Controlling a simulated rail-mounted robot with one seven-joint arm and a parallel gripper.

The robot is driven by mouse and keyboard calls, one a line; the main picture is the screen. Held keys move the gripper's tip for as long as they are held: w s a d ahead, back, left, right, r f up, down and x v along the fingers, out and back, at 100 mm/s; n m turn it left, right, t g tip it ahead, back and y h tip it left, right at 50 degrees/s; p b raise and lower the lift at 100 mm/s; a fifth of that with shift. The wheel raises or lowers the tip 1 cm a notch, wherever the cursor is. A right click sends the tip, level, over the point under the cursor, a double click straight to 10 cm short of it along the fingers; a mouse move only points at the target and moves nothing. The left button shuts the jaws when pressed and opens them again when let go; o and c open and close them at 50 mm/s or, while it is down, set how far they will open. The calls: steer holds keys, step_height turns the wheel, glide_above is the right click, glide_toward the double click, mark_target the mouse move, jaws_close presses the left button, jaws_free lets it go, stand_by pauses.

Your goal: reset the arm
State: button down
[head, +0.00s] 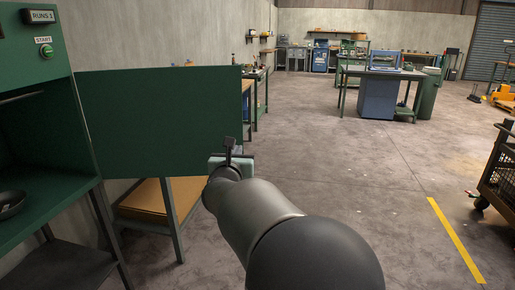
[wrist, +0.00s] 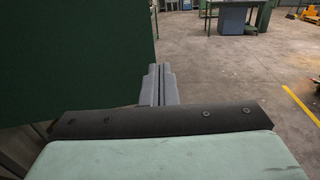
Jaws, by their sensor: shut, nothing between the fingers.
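My gripper (head: 229,144) is in front of the right edge of a large green door panel (head: 150,120) in the head view. The panel stands open from the green machine cabinet (head: 30,140) at the left. In the wrist view my gripper's fingers (wrist: 159,84) are together with nothing between them. The green panel (wrist: 75,55) fills the left of that view, beside the fingers. I cannot tell whether they touch it. My arm reaches forward from the bottom of the head view.
A dark bowl (head: 10,204) sits inside the cabinet. A START button (head: 46,51) and a "RUNS 1" display (head: 41,16) are on its upper front. A cart (head: 497,180) is at the right. The floor between is open.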

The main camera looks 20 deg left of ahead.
steer(key=s+d+m+g+h+p, duration=0.15)
steer(key=d+m+h, duration=0.25)
steer(key=d+m, duration=0.55)
steer(key=d+m+g+h+p, duration=0.2)
steer(key=d+m+g+h, duration=0.15)
steer(key=d, duration=1.15)
steer(key=s+d+f+m+g+h+p, duration=0.2)
steer(key=s+d+f+m+g+p, duration=0.15)
steer(key=s+d+m, duration=0.5)
steer(key=s+d+f+m+g+y+p, duration=0.1)
steer(key=s+d+m+g, duration=0.3)
steer(key=s, duration=0.3)
steer(key=s+d+f+m+g+y+p, duration=0.1)
steer(key=s+d+f+m+g+p, duration=0.15)
steer(key=s+d+m, duration=0.4)
steer(key=s+a+m+g+y, duration=0.1)
steer(key=s+a+m+y, duration=0.1)
steer(key=s, duration=0.4)
steer(key=s+a+m+g+y+p, duration=0.1)
steer(key=s+a+m+y, duration=0.1)
steer(key=s, duration=0.4)
steer(key=shift+s+a+f+m, duration=0.2)
steer(key=shift+a+f+m, duration=0.2)
steer(key=shift+m, duration=0.4)
